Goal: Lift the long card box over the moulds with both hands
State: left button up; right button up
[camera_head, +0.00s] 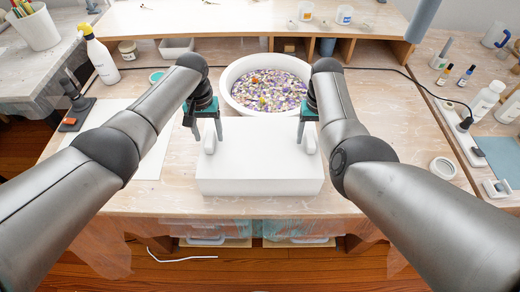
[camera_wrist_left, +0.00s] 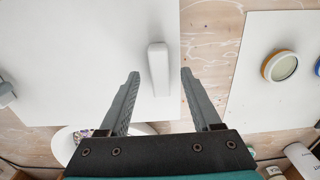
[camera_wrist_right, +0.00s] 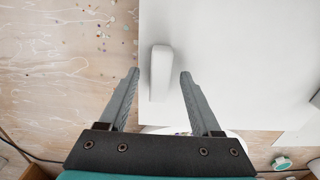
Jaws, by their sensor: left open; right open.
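The long card box (camera_head: 258,172) is plain white and sits at the front middle of the bench. It has a raised white handle near its left end (camera_head: 210,144) and one near its right end (camera_head: 310,142). My left gripper (camera_head: 204,132) is open above the left handle; in the left wrist view the handle (camera_wrist_left: 158,65) lies between the fingertips, apart from both. My right gripper (camera_head: 308,130) is open above the right handle; in the right wrist view that handle (camera_wrist_right: 160,72) lies between the fingertips, closer to the left one. No moulds are visible.
A white tub of coloured chips (camera_head: 232,103) stands right behind the box. A flat white sheet (camera_head: 150,150) lies to its left. A spray bottle (camera_head: 98,55) stands at the back left. Bottles (camera_head: 487,98) and a small round lid (camera_head: 443,167) are on the right.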

pick_arm(q)
jog(key=shift+f, duration=0.4)
pick_arm(e)
jog(key=shift+f, duration=0.4)
pick_arm(q)
grip_shut()
pick_arm(e)
grip_shut()
